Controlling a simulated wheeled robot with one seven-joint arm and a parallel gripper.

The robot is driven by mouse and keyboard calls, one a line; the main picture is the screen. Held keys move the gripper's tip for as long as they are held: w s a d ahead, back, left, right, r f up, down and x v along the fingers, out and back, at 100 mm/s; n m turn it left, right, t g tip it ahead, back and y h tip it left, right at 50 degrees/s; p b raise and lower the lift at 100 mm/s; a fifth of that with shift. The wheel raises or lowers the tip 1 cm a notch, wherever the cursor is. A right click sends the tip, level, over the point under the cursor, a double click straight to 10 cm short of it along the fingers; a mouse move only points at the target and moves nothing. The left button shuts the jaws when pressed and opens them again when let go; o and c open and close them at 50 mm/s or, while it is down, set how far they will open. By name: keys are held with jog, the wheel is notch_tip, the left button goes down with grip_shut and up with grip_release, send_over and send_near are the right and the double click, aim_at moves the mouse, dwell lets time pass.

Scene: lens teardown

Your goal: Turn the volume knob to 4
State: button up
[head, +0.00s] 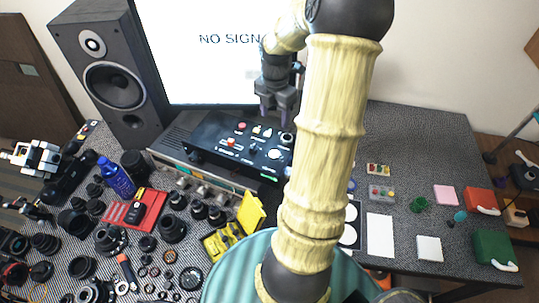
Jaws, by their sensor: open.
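A black control panel (207,131) sits on top of a grey amplifier-like unit below the screen. It carries red buttons, small switches, a pale round dial (274,154) and a dark round knob (287,138) near its right end. Which of these is the volume knob, and any number marks, are too small to tell. My gripper (277,112) is open, pointing down, with purple fingertips apart. In the picture it is just above the panel's right part, and nothing shows between the fingers. My arm hides the area right of the panel.
A large speaker (112,75) stands left of the screen (200,60), which reads "NO SIGN". Lenses and parts crowd the table's left. A yellow case (222,240) lies in front of the unit. Small boxes, cards and a green case (494,247) lie at right, with bare table behind them.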

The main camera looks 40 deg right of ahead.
aim_at(274, 154)
jog(key=shift+s+d+f, duration=0.1)
jog(key=shift+d, duration=0.1)
notch_tip(274, 154, down, 17)
jog(key=shift+f+p, duration=0.15)
jog(key=shift+p, duration=0.9)
